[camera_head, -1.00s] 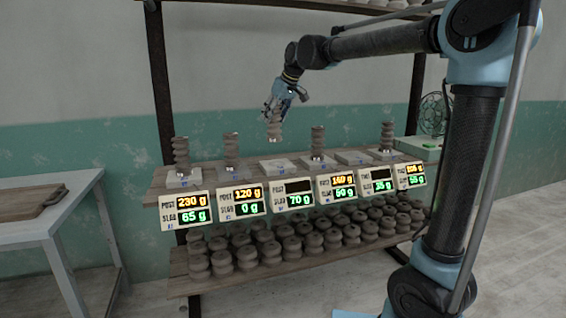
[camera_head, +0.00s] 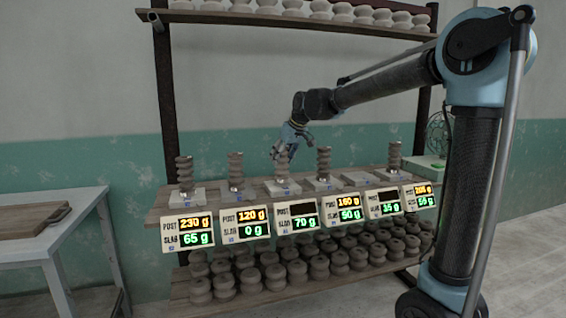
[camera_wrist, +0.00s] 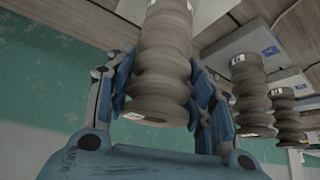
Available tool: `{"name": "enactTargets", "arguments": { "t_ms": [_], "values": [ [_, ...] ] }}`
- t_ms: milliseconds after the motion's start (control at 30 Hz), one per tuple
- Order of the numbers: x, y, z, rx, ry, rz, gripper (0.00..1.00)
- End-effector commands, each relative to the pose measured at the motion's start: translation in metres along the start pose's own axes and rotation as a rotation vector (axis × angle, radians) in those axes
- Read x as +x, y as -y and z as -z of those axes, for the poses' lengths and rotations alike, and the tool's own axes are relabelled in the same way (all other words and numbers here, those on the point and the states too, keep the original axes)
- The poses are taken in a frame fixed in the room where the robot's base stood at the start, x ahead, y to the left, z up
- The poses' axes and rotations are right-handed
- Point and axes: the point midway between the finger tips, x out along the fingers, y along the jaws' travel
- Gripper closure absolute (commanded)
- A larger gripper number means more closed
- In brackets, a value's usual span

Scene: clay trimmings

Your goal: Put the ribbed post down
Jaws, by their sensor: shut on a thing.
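My gripper (camera_head: 283,150) is shut on the ribbed post (camera_head: 281,165), a grey-brown column with rounded rings. In the wrist view the post (camera_wrist: 160,75) stands between both blue fingers of my gripper (camera_wrist: 162,88). The post is roughly upright over the third slab (camera_head: 270,189), a pale block on the bench. Its lower end is at or just above this slab; I cannot tell whether they touch. The sign (camera_head: 297,217) in front has a blank post field and reads slab 70 g.
Other ribbed posts stand on slabs to the left (camera_head: 235,168) and right (camera_head: 323,162). The fifth slab (camera_head: 357,178) is bare. A lower shelf (camera_head: 245,302) is full of clay pieces. A side table (camera_head: 40,243) stands at the left.

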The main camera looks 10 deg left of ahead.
Motion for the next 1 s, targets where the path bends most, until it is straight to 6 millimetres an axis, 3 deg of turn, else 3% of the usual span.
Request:
{"name": "enactTargets", "arguments": {
  "t_ms": [100,467,500,567,1000],
  "values": [
    [0.0095,0.0003,-0.0057,0.000,-0.001,0.000,0.95],
    [0.0123,0.0012,-0.0070,-0.001,-0.001,0.001,0.95],
    [0.0124,0.0012,-0.0070,-0.001,0.000,0.001,0.42],
    [0.0123,0.0013,-0.0069,-0.002,0.000,0.001,0.31],
    [0.0073,0.0020,-0.0059,-0.002,0.000,0.001,0.31]
  ]
}}
